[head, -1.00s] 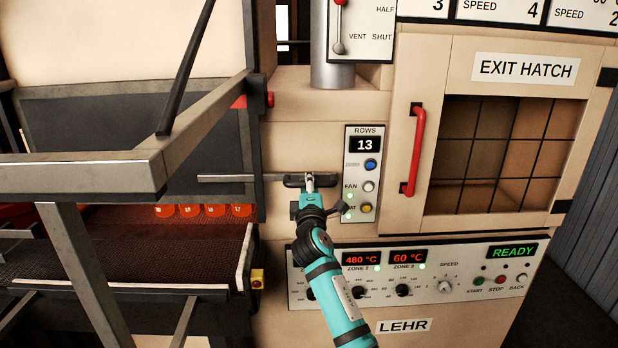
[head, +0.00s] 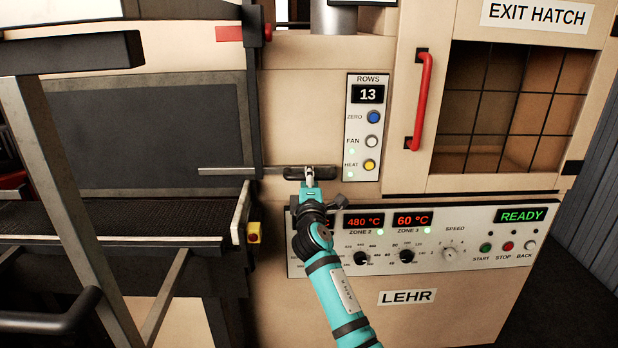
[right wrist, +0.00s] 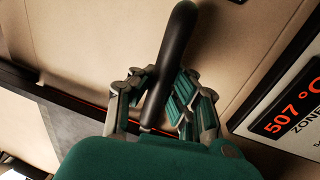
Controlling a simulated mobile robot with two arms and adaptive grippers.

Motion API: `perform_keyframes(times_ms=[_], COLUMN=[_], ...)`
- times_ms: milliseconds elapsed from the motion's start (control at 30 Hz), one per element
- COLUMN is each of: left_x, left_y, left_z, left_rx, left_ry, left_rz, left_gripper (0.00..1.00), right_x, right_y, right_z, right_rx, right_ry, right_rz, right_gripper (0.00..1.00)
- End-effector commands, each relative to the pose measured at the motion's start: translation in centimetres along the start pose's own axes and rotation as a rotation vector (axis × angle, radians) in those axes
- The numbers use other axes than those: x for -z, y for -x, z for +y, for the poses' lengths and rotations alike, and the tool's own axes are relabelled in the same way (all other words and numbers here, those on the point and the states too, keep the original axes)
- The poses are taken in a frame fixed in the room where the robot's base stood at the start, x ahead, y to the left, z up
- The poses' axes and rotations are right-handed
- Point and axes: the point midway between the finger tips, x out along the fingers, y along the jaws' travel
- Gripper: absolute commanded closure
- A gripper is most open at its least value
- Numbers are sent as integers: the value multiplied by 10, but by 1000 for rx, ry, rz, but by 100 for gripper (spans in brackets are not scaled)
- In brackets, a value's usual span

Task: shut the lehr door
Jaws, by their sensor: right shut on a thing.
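The lehr door (head: 140,135) is a wide dark grey panel above the belt, at the left in the head view. Its lower edge is down by the belt, with no clear gap visible. A flat metal bar (head: 235,171) runs right from it, past a dark post, to a dark handle (head: 295,173). My right gripper (head: 310,174) is shut on this handle. In the right wrist view, the fingers (right wrist: 155,100) lie on both sides of the black handle (right wrist: 172,55). My left gripper is not in view.
A grey frame (head: 60,190) stands in front at the left. The dark mesh belt (head: 110,218) lies below the door. Right of my arm are the control panel (head: 420,235), the rows panel (head: 367,135) and the exit hatch (head: 510,110) with a red handle (head: 421,100).

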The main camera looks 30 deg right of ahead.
Motion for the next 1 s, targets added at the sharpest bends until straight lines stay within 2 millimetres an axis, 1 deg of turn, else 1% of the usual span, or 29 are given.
perform_keyframes(times_ms=[33,67,100,333,567,667,767,867,1000], left_x=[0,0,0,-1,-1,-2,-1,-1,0], left_y=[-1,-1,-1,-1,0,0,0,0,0], left_z=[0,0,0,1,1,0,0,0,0], left_rx=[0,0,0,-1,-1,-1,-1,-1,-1], left_ry=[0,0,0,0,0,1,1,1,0], left_rz=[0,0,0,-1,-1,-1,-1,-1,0], left_gripper=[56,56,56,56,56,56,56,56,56], right_x=[2,2,2,2,1,1,1,1,1], right_y=[4,4,4,3,2,6,17,36,67], right_z=[-14,-15,-15,-12,-9,-9,-9,-10,-10], right_rx=[26,27,27,22,16,15,15,17,18], right_ry=[0,0,0,0,0,0,0,0,-1], right_rz=[1,1,1,1,0,1,2,3,2], right_gripper=[100,100,88,58,58,58,58,58,58])
